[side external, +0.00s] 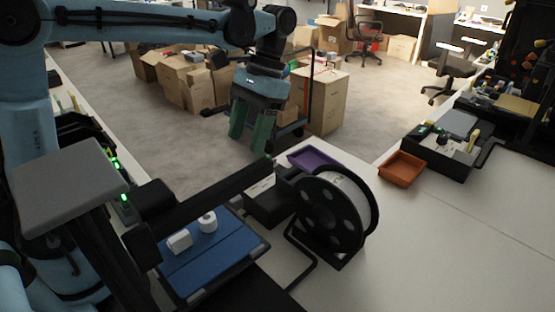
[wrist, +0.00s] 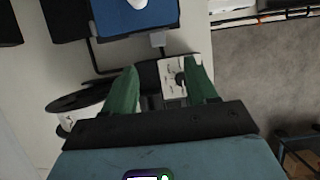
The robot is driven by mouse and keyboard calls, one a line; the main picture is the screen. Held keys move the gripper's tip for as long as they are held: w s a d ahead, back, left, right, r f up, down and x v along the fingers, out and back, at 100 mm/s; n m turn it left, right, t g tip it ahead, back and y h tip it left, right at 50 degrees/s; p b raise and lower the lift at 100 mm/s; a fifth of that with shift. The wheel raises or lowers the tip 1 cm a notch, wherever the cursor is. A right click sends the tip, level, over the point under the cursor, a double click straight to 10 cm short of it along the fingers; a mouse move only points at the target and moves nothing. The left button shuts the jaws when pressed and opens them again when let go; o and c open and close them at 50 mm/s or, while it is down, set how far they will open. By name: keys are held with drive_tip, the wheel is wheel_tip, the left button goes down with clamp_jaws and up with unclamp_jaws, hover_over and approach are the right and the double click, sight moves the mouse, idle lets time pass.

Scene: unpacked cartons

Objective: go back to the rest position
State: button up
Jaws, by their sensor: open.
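My gripper (side external: 249,143) has two green fingers and hangs pointing down in the side external view, above and beyond the far edge of the table. Its fingers are apart with nothing visible held between them. In the wrist view my gripper (wrist: 163,68) shows its two fingers spread. A pale plate-like part (wrist: 172,78) with a dark centre shows between them, seemingly below; I cannot tell what it is. No marker for a rest position is visible.
A blue platform (side external: 215,262) bears two small white objects. A black spool (side external: 322,215) stands on the table beside a purple tray (side external: 312,158). An orange tray (side external: 402,168) sits at right. Cartons (side external: 327,100) stand on the floor behind. The table's right front is clear.

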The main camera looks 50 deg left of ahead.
drive_tip(key=s+a+f+t, duration=0.2)
drive_tip(key=s+f+t, duration=0.2)
drive_tip(key=t, duration=0.7)
drive_tip(key=shift+s+f+t, duration=0.15)
drive_tip(key=shift+f+t, duration=0.1)
drive_tip(key=shift+t, duration=0.05)
